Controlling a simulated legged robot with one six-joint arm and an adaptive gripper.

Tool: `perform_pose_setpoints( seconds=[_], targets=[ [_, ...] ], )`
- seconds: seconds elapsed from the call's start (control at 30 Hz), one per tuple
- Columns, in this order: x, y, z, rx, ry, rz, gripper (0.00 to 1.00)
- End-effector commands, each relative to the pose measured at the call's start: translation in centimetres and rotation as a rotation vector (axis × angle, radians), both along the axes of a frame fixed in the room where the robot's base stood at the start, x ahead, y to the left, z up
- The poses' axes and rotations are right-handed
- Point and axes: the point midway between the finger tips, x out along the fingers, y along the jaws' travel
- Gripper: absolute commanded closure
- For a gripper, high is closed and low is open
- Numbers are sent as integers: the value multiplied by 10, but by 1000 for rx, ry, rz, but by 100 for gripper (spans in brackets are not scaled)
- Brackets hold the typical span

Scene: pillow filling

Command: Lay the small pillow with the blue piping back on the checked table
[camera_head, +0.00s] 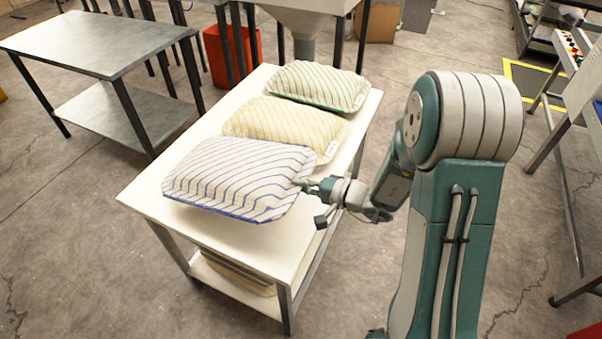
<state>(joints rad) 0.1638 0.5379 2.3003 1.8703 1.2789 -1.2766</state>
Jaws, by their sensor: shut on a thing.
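The small pillow with blue piping (235,178) has blue stripes and is at the near end of a white-topped table (148,203). My gripper (313,197) is at the pillow's right edge and is shut on it; the grip itself is small and partly hidden. The pillow is roughly level, over or on the white top. I cannot tell whether its underside touches the top. No checked pattern shows on any table top.
A yellow-striped pillow (280,120) and a green-striped pillow (318,84) lie behind it on the same table. A bare grey table (95,42) stands at the left. A red bin (232,46) and a hopper (303,30) are behind. A rack stands at the right.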

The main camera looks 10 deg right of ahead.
Motion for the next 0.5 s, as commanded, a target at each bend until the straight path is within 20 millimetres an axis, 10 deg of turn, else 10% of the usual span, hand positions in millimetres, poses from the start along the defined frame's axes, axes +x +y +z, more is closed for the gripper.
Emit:
perform_pose_setpoints(
  seconds=[0.5],
  targets=[
    [1,2,-73,120,-66,-1,100]
  ],
)
